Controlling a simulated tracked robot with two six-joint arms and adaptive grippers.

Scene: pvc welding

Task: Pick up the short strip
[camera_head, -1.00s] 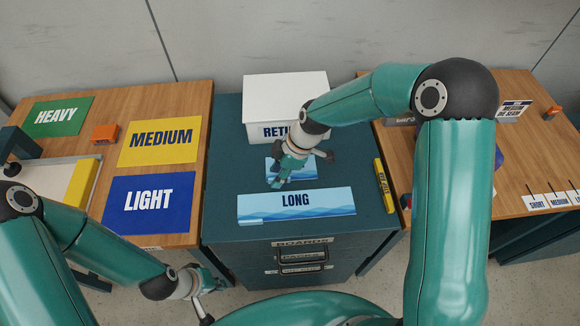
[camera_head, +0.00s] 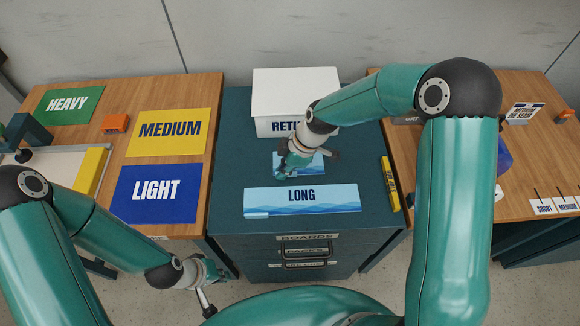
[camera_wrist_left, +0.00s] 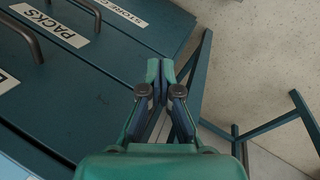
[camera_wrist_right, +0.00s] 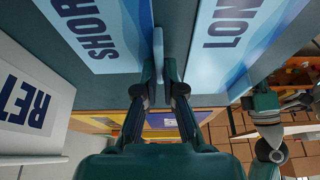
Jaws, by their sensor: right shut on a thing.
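My right gripper (camera_head: 283,174) is over the blue card at the middle of the dark cabinet top; the right wrist view shows this as the SHORT card (camera_wrist_right: 92,35). There the right gripper (camera_wrist_right: 159,68) is shut on a thin blue strip (camera_wrist_right: 158,52), seen edge-on between its fingertips. Whether the strip is clear of the cabinet top, I cannot tell. Another light-blue strip (camera_head: 256,214) lies on the front left of the LONG card (camera_head: 305,199). My left gripper (camera_wrist_left: 160,71) is shut and empty, low by the cabinet's front left.
A white RETURN box (camera_head: 295,92) stands behind the right gripper. A yellow-and-black bar (camera_head: 390,184) lies at the cabinet's right edge. The left table holds HEAVY (camera_head: 69,104), MEDIUM (camera_head: 168,131) and LIGHT (camera_head: 155,196) mats. Drawers (camera_head: 305,251) face me below.

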